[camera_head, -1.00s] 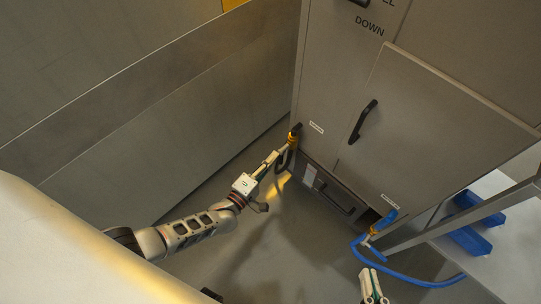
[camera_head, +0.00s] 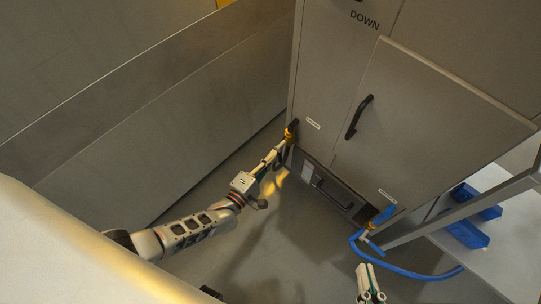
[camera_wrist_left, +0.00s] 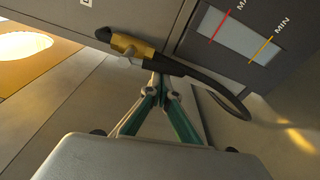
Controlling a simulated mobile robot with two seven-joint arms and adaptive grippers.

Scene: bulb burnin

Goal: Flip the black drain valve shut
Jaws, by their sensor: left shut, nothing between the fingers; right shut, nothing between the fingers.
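The black drain valve (camera_head: 293,124) sits low on the grey cabinet's left corner, a black lever on a brass body. In the left wrist view its brass body (camera_wrist_left: 133,46) has the black lever end (camera_wrist_left: 103,34) at the left and a black hose curving down to the right. My left gripper (camera_head: 282,149) is shut and empty, with its tips just below the valve; in the left wrist view the tips (camera_wrist_left: 161,82) are close under the hose end, contact unclear. My right gripper (camera_head: 368,268) is shut and empty at the lower right, below the blue-handled valve (camera_head: 383,215).
A grey cabinet (camera_head: 430,120) with a black door handle stands ahead. A low panel with a handle (camera_head: 333,194) is near the left valve. A blue hose (camera_head: 410,272) lies on the floor. A metal wall (camera_head: 120,120) bounds the left; a frame with blue parts stands right.

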